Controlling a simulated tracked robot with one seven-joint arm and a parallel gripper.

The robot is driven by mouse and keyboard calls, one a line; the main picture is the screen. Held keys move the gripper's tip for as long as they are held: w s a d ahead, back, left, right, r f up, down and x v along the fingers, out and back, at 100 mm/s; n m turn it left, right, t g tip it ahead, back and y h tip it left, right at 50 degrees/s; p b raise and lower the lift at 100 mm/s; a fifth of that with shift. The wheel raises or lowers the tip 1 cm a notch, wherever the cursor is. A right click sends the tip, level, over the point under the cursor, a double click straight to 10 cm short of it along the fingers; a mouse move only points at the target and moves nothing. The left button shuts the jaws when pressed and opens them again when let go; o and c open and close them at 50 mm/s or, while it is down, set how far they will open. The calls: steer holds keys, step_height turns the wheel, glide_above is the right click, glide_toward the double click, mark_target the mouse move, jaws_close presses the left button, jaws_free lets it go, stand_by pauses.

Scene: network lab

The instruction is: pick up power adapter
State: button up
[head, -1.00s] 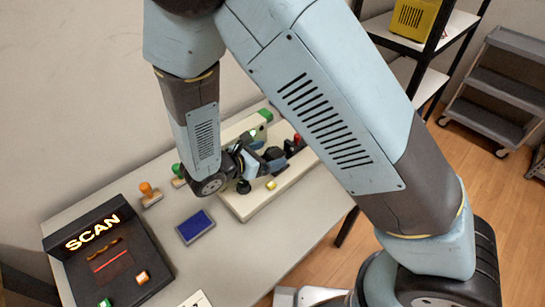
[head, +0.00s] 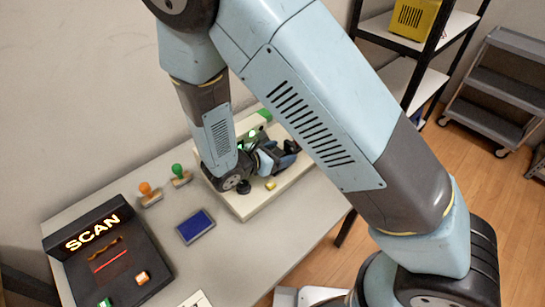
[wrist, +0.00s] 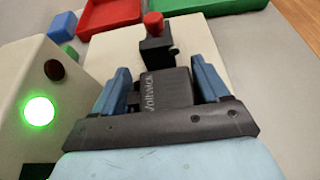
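A dark grey block lettered "Voltwick", which looks like the power adapter (wrist: 168,88), sits on the cream platform in the wrist view. My gripper (wrist: 162,78) has its two blue fingers spread, one on each side of the block. A narrow gap shows at the left finger; I cannot tell whether the right finger touches it. In the head view my gripper (head: 277,156) is low over the cream platform (head: 243,208), and I cannot make out the adapter there.
A black part with a red knob (wrist: 154,24) stands just beyond the block. A cream housing with a lit green lamp (wrist: 39,111) is close on the left. Red (wrist: 113,14) and green trays lie behind. The blue pad (head: 196,226), stamps and scan station (head: 110,255) are left of the platform.

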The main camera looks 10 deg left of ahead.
steer(key=c, duration=0.8)
steer(key=shift+r, duration=0.1)
steer(key=shift+c, duration=0.2)
